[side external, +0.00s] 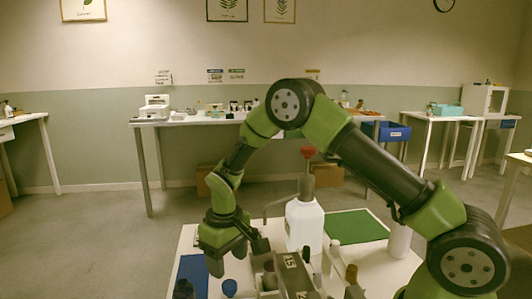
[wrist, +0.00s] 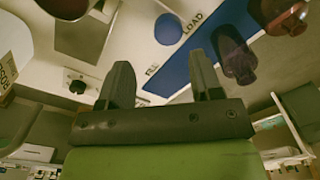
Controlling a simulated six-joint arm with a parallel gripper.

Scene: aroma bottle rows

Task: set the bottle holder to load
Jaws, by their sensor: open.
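My gripper (side external: 236,257) is open and points down over the left part of the white table. In the wrist view its two dark fingers (wrist: 161,80) stand apart with nothing between them. A round blue piece (wrist: 168,28) lies beside a LOAD label (wrist: 192,22); it also shows low in the side view (side external: 229,288). A second small label (wrist: 152,70), too blurred to read surely, sits near the fingers.
A blue mat (side external: 190,268) lies at the table's left, with dark purple bottle (wrist: 236,56) and a reddish bottle (wrist: 280,14) nearby. A white jug (side external: 304,225) with a red top stands behind the gripper. A green mat (side external: 355,226) lies clear at the back right.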

